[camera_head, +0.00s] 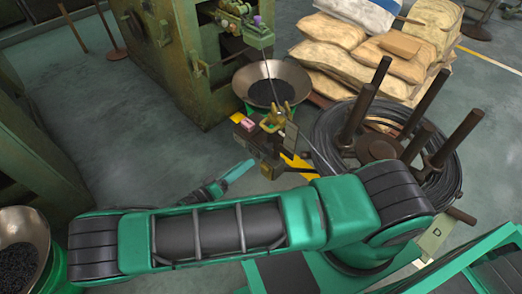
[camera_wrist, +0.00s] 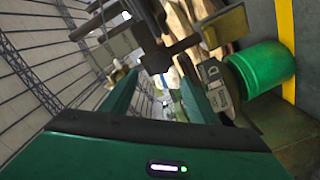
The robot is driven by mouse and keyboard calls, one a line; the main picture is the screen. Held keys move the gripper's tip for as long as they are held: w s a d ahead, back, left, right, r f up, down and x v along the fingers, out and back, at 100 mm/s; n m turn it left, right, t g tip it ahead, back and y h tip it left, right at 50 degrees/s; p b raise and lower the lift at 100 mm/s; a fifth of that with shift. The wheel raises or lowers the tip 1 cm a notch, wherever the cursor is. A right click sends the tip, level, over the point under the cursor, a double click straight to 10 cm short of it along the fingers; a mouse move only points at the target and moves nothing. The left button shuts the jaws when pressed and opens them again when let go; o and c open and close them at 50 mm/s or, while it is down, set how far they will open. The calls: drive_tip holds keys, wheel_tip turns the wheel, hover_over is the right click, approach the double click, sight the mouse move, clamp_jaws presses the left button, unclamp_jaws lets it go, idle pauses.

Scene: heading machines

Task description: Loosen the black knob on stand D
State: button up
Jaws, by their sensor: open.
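A pale plate marked D (camera_head: 437,232) shows low at the right in the head view, beside the coil stand (camera_head: 380,147) with its brown upright posts. In the wrist view a plate with a D (camera_wrist: 210,72) is just right of my right finger; I cannot tell whether it is the same plate. I cannot make out the black knob for certain in either view. My gripper (camera_wrist: 158,88) is open, with nothing between its two green fingers. In the head view my gripper (camera_head: 238,172) is left of the coil stand, apart from it, partly hidden by my arm.
A metal bowl (camera_head: 272,82) of dark parts stands beside a green machine (camera_head: 195,60). Stacked sacks (camera_head: 345,55) are at the back right. Another bowl (camera_head: 22,245) is at the lower left. A green bucket (camera_wrist: 262,65) shows in the wrist view. The floor (camera_head: 130,150) at left centre is clear.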

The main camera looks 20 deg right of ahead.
sight(264, 150)
drive_tip(key=x, duration=0.9)
drive_tip(key=shift+w+d, duration=0.15)
drive_tip(key=shift+d, duration=0.15)
drive_tip(key=c, duration=1)
